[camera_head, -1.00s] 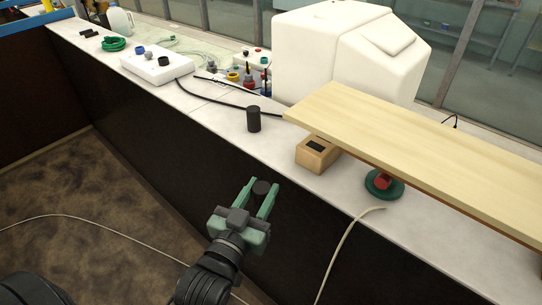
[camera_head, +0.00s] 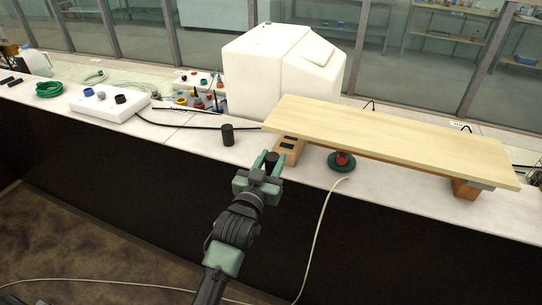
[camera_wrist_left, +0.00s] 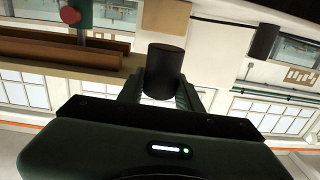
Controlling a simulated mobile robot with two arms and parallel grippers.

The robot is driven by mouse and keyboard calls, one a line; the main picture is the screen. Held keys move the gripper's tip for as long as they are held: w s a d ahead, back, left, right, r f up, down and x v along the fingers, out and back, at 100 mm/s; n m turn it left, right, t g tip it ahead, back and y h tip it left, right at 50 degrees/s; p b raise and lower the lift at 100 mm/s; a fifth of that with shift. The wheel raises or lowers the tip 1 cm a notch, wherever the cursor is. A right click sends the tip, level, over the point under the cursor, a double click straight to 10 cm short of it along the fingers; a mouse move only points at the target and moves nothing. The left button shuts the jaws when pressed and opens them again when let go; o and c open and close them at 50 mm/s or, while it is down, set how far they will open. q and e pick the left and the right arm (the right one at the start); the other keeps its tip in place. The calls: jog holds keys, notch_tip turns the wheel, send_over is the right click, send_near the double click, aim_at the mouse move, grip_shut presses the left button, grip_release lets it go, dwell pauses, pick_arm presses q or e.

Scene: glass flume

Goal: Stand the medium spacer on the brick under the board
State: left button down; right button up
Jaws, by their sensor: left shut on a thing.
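My left gripper (camera_head: 267,161) is shut on a black cylindrical spacer (camera_head: 271,158), held just in front and left of the brick. The spacer also shows between the fingers in the left wrist view (camera_wrist_left: 165,66). A second black cylinder (camera_head: 227,135) stands upright on the counter to the left, and shows in the left wrist view (camera_wrist_left: 264,41). My right gripper is not in view.
A big white tank (camera_head: 282,75) stands behind. A pale cable (camera_head: 322,215) hangs over the counter's front edge.

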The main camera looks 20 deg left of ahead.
pick_arm(q)
jog(key=shift+w+f, duration=0.1)
jog(key=shift+w, duration=0.1)
jog(key=shift+w+a+b, duration=0.1)
jog(key=shift+w+b, duration=0.05)
jog(key=shift+b, duration=0.2)
jog(key=shift+w+b, duration=0.35)
jog(key=shift+w, duration=0.65)
jog(key=shift+w+d+b, duration=0.15)
jog(key=shift+w+b, duration=0.8)
jog(key=shift+w, duration=1.45)
jog(key=shift+w+d+b, duration=0.1)
jog(key=shift+w+b, duration=0.85)
jog(key=shift+w, duration=1.4)
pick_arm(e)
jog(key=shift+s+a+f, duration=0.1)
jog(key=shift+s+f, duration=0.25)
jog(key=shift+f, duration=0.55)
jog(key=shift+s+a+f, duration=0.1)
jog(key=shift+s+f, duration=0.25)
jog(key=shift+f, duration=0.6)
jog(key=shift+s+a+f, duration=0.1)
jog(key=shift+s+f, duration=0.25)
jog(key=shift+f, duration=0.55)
pick_arm(q)
jog(key=shift+f, duration=0.2)
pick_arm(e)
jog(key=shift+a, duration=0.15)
